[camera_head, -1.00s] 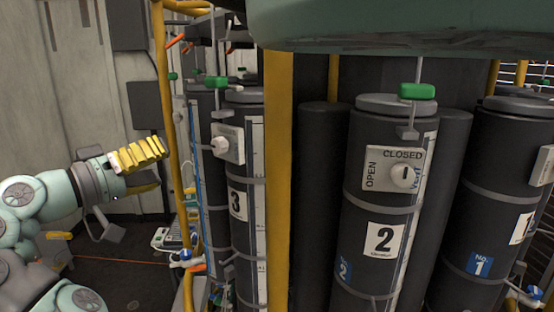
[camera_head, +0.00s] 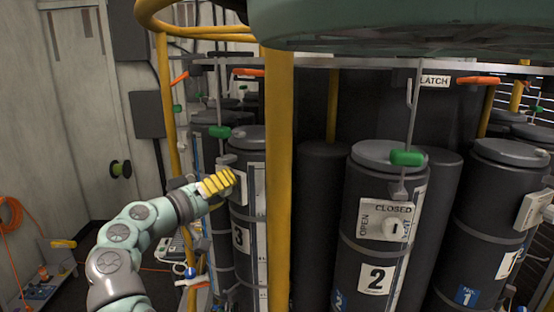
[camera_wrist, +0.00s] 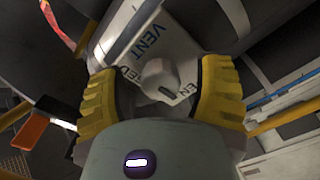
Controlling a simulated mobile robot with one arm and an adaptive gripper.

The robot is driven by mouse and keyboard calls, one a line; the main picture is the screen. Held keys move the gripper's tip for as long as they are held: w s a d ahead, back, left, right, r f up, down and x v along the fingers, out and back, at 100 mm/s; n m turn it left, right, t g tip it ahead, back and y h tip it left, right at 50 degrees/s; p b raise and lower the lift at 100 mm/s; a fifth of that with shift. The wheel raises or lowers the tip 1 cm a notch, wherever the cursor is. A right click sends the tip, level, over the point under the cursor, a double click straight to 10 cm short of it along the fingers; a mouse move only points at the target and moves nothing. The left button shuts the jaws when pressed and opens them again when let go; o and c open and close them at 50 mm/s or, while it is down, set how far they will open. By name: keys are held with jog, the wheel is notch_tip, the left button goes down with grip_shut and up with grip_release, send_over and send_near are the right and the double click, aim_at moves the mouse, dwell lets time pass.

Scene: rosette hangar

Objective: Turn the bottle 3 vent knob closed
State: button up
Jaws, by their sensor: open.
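Bottle 3 (camera_head: 245,262) is a dark cylinder with a white "3" label, left of the yellow post in the head view. My gripper (camera_head: 222,182), with yellow fingers, is at the upper part of bottle 3 and hides most of its vent plate and knob there. In the wrist view the vent knob (camera_wrist: 158,75) is a grey-white knob on a white plate (camera_wrist: 133,45) lettered "VENT". The open yellow fingers (camera_wrist: 166,95) stand on either side of the knob, with visible gaps. The knob's exact angle is hard to tell; the other lettering is partly hidden.
A yellow post (camera_head: 279,190) stands just right of bottle 3, and another yellow rail (camera_head: 165,110) runs at its left. Bottle 2 (camera_head: 372,240) has its own vent plate.

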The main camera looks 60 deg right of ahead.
jog(key=shift+c, duration=0.2)
grip_shut()
dwell(0.5)
